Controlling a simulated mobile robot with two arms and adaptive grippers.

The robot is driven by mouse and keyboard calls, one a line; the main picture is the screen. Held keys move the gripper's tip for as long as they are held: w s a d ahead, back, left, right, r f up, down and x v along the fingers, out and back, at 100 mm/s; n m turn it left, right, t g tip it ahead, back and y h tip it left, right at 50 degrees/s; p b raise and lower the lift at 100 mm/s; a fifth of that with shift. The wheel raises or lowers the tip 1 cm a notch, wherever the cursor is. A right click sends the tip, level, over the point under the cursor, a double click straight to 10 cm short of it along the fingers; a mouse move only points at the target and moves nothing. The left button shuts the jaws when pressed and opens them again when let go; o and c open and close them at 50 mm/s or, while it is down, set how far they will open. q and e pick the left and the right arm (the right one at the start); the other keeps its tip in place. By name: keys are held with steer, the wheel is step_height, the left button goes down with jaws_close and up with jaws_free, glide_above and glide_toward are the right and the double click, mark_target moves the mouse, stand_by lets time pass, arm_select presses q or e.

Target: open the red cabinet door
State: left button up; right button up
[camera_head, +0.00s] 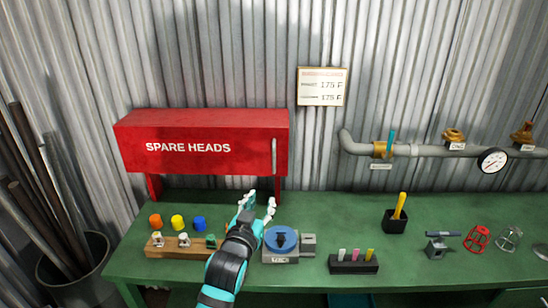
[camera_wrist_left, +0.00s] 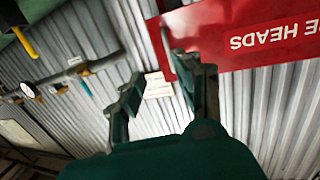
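The red cabinet (camera_head: 203,141) marked SPARE HEADS stands on legs on the green bench, against the corrugated wall. Its door is shut, with a pale vertical handle (camera_head: 274,157) near its right edge. My left gripper (camera_head: 260,201) is open and empty, below and slightly left of the handle, apart from it in the head view. In the left wrist view, the red cabinet (camera_wrist_left: 245,38) appears upside down at the upper right, and the handle (camera_wrist_left: 168,39) shows beyond my open left gripper (camera_wrist_left: 158,78). My right gripper is not in view.
The green bench (camera_head: 350,205) holds a blue round device (camera_head: 281,240), a wooden block with sprinkler heads (camera_head: 180,246), coloured caps, a black cup (camera_head: 395,221) and a black rack (camera_head: 353,262). A grey pipe (camera_head: 430,150) with a gauge (camera_head: 491,160) runs along the wall at right.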

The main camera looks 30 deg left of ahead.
mark_target(274, 160)
arm_select(q)
steer(key=shift+t+y, duration=0.3)
steer(key=shift+t, duration=0.1)
steer(key=p+x, duration=0.1)
steer(key=x, duration=0.5)
steer(key=r+p+x, duration=0.1)
steer(key=x, duration=0.5)
steer(key=p+x, duration=0.1)
steer(key=x, duration=0.5)
steer(key=shift+a+r, duration=0.45)
steer(key=shift+c, duration=0.4)
jaws_close()
